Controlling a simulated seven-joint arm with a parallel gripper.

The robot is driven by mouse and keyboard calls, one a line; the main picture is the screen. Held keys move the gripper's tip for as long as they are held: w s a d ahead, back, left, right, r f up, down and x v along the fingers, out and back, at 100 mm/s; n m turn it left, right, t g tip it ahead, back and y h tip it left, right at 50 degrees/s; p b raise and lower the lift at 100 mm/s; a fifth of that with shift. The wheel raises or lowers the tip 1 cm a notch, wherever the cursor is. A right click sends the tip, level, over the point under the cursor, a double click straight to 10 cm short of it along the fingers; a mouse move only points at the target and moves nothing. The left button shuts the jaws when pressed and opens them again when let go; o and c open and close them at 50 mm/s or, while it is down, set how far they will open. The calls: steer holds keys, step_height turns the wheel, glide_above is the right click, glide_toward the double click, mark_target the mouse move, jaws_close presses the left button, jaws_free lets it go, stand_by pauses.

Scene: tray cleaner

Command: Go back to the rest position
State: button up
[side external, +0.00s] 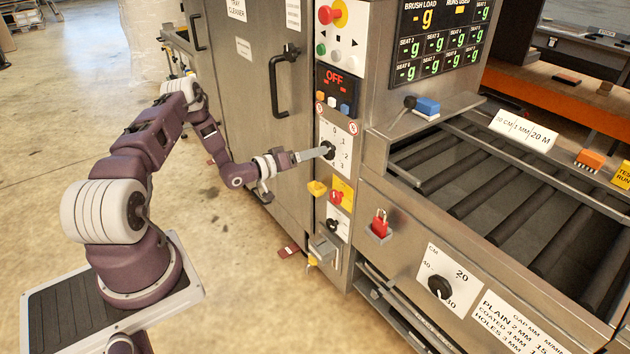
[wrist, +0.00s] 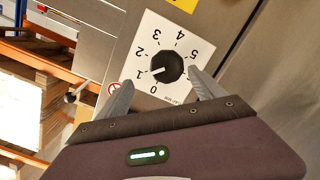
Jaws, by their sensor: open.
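My gripper (side external: 313,153) is at the front panel of the tray cleaner (side external: 245,100), right at a black rotary knob (side external: 329,150) on a white dial plate. In the wrist view my gripper (wrist: 160,94) is open, with one grey finger on each side of the knob (wrist: 167,67). A gap shows between the knob and both fingers. My arm reaches in from the left, stretched out toward the panel.
Above the dial are a display reading OFF (side external: 335,79) and a red stop button (side external: 333,13). A door handle (side external: 283,80) juts out left of the dial. The floor (side external: 60,130) at left is clear.

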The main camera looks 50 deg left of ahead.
steer(key=w+d+r+m+g, duration=0.2)
steer(key=r, duration=0.3)
steer(key=w+d+r+m+g, duration=0.1)
steer(key=w+d+r+m, duration=0.1)
steer(key=w+r, duration=0.15)
steer(key=s+d+r+m+g+y, duration=0.1)
steer(key=s+d+r+g, duration=0.2)
steer(key=r, duration=0.5)
steer(key=s+d+r+m+y, duration=0.1)
steer(key=s+d+r+y, duration=0.15)
steer(key=d+r, duration=0.35)
steer(key=s+d+r+g+h, duration=0.1)
steer(key=s+d, duration=0.4)
steer(key=s, duration=0.6)
steer(key=s+d+r+m+g+h, duration=0.1)
steer(key=s+d, duration=0.5)
steer(key=s, duration=0.6)
steer(key=s+d+r+g+h, duration=0.1)
steer(key=s+d+r+g, duration=0.2)
steer(key=s, duration=0.9)
steer(key=d+r, duration=0.1)
steer(key=d, duration=0.2)
steer(key=shift+s+m, duration=0.15)
steer(key=shift+m, duration=0.15)
steer(key=shift+a+r, duration=0.1)
steer(key=shift+r, duration=0.05)
